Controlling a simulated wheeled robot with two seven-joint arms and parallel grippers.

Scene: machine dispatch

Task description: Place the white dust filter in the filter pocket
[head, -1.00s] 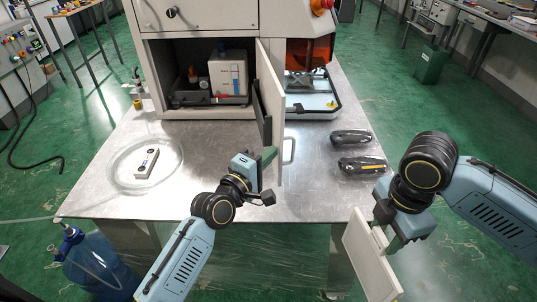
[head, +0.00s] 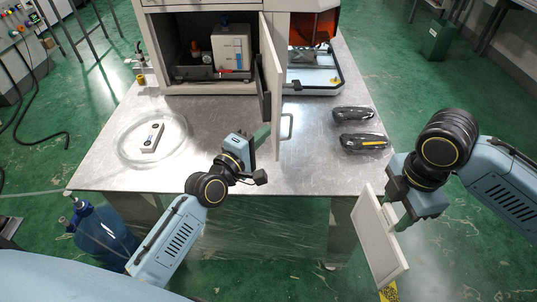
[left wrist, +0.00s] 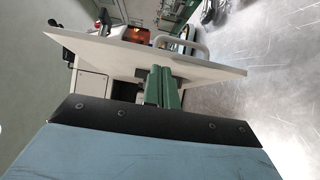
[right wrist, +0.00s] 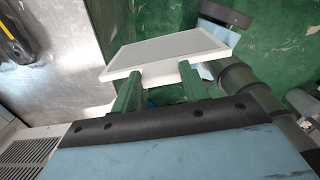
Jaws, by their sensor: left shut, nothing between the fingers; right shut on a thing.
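The white dust filter (head: 378,236), a flat white-framed panel with a grey face, is held by my right gripper (head: 400,222), which is shut on its edge beyond the table's front right. It also shows in the right wrist view (right wrist: 170,50) between the green fingers. My left gripper (head: 262,135) is shut and empty, close beside the lower part of the open white cabinet door (head: 272,85). In the left wrist view its fingers are close to the door panel (left wrist: 150,55); I cannot tell whether they touch. A dark frame (head: 263,90) sits on the door's inner side, possibly the filter pocket.
Two dark handheld items (head: 354,114) lie at the right. The cabinet interior (head: 190,50) holds equipment. The table's front middle (head: 290,180) is clear.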

